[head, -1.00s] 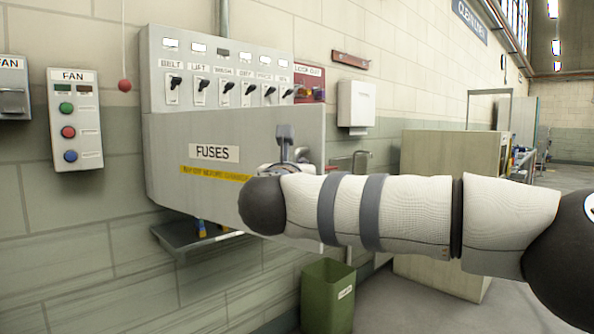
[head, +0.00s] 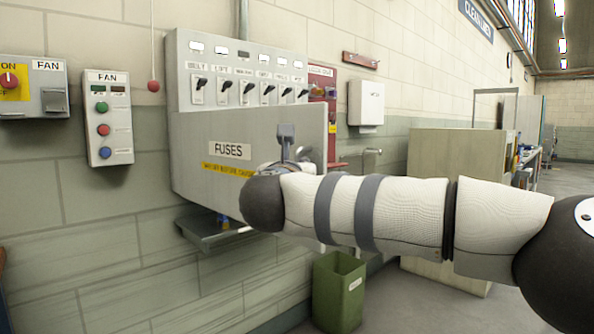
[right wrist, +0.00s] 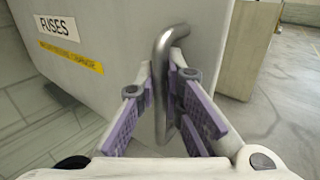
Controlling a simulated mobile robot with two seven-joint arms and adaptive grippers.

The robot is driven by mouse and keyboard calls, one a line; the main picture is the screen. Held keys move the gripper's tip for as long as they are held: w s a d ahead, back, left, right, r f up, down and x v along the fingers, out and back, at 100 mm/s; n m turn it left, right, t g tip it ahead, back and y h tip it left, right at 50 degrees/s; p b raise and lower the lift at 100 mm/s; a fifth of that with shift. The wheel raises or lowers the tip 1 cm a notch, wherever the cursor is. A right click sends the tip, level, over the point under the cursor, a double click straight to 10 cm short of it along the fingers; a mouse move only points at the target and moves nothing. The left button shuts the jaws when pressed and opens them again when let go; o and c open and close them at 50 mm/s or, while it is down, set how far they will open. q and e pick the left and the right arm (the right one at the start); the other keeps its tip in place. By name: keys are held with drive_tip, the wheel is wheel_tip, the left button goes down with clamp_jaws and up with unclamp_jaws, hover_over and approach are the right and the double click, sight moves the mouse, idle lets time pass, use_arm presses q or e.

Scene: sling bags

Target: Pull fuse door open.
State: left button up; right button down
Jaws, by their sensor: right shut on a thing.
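The fuse door is a flat grey panel (head: 205,135) with a FUSES label and a yellow strip, on the lower front of the switch cabinet. Its right edge juts out past the cabinet's upper part, so it appears to stand ajar, swung out from the left. In the right wrist view the door (right wrist: 115,25) fills the upper left. Its bent metal handle (right wrist: 160,75) stands between the purple pads of my right gripper (right wrist: 165,100), which is shut on it. My left gripper is not in view.
The switch cabinet (head: 240,78) carries a row of switches. Fan control boxes (head: 107,118) hang to its left. A dark tray (head: 205,232) is below the door, with a green bin (head: 338,290) on the floor. A beige cabinet (head: 455,170) stands at right.

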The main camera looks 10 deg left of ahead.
drive_tip(key=c, duration=2)
unclamp_jaws()
drive_tip(key=shift+d+f, duration=0.1)
drive_tip(key=shift+d, duration=0.05)
drive_tip(key=shift+o, duration=0.2)
drive_tip(key=s, duration=1.2)
drive_tip(key=shift+a, duration=0.3)
